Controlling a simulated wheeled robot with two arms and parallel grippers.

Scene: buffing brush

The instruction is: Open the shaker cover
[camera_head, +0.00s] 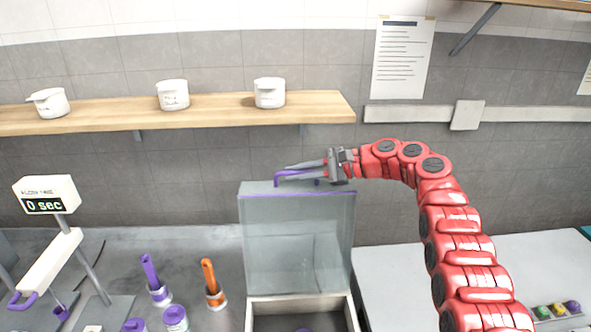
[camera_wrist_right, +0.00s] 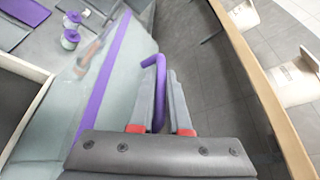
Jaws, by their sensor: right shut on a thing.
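The shaker cover (camera_head: 296,240) is a clear panel with a purple edge strip, standing raised and close to upright at the back of the white-rimmed shaker box (camera_head: 353,318). Its purple handle (camera_head: 291,173) is at the top edge. My right gripper (camera_head: 305,172) is at that handle, coming from the right. In the right wrist view the handle (camera_wrist_right: 159,85) lies between the two fingers of the gripper (camera_wrist_right: 163,95), which is shut on it. The cover also fills the left of that view (camera_wrist_right: 120,75). My left gripper is not in view.
A wooden shelf (camera_head: 215,107) with white cups (camera_head: 270,93) is above and behind. A display reading 0 sec (camera_head: 46,195) stands at the left. Purple (camera_head: 155,285) and orange (camera_head: 212,288) brushes stand left of the box. The right counter (camera_head: 400,290) is mostly clear.

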